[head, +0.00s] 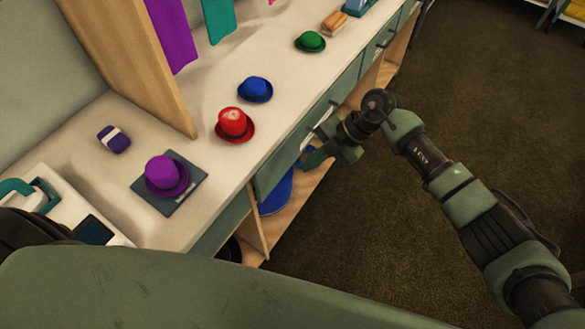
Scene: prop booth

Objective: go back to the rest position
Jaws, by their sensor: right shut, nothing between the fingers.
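My right arm comes in from the lower right. Its gripper (318,156) is shut and empty beside the front of the counter (283,118), below the counter's top edge. My left gripper is not in view. A purple hat (166,174) sits on a dark square mat (189,198) on the counter. A red hat (234,123), a blue hat (255,89) and a green hat (310,42) stand further along the counter, clear of the gripper.
A wooden panel (135,60) stands on the counter, with purple and teal cloths behind it. A small purple item with a white band (114,139) lies near the wall. Open shelves below hold a blue object (276,193). Brown floor (480,110) is clear at right.

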